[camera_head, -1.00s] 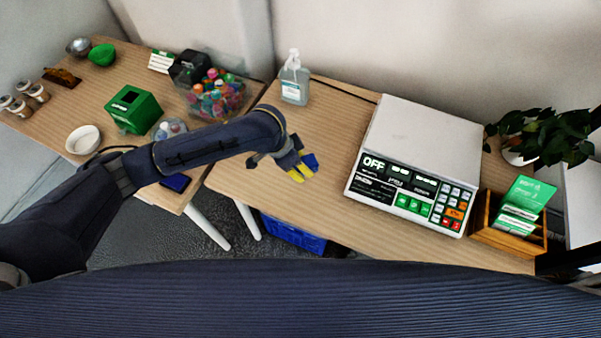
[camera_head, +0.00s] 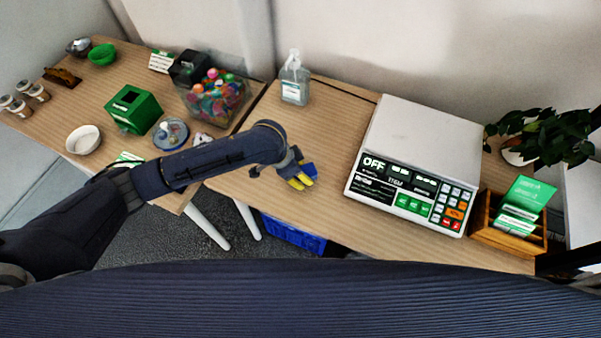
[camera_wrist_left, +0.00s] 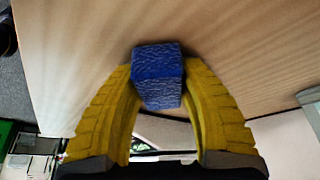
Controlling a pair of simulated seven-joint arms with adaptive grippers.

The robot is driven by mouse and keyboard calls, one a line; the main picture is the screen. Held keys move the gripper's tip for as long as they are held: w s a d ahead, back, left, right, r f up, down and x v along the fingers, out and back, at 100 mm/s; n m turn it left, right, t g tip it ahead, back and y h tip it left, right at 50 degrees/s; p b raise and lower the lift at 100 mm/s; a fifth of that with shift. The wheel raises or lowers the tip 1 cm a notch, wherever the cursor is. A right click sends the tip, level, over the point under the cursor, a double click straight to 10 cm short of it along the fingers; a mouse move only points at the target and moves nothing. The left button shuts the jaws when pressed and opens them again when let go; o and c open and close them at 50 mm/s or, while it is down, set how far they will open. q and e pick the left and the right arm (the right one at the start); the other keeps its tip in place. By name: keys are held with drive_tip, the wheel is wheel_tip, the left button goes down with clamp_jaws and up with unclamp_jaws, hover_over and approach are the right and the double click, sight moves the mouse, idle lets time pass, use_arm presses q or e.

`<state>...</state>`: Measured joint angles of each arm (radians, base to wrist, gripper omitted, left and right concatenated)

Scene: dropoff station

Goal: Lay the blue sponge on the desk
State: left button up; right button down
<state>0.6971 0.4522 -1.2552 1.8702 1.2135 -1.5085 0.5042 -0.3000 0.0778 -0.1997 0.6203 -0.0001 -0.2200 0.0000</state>
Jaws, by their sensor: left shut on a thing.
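The blue sponge (camera_wrist_left: 158,76) is a small block held between the yellow fingers of my left gripper (camera_wrist_left: 160,95) in the left wrist view. In the head view the sponge (camera_head: 309,170) shows at the tips of my left gripper (camera_head: 301,178). Both are over the left part of the wooden desk (camera_head: 325,217) that bears the scale. I cannot tell whether the sponge touches the desk top. My right gripper is not in view.
A white scale (camera_head: 420,140) stands to the right of the gripper. A pump bottle (camera_head: 294,80) stands at the back. A wooden box with green cards (camera_head: 522,207) and a plant (camera_head: 550,136) are at the right. The desk around the gripper is bare.

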use_arm(q)
drive_tip(key=o, duration=1)
drive_tip(key=shift+r, duration=0.1)
drive_tip(key=v, duration=1.2)
drive_tip(key=shift+a, duration=0.1)
drive_tip(key=shift+s, duration=0.1)
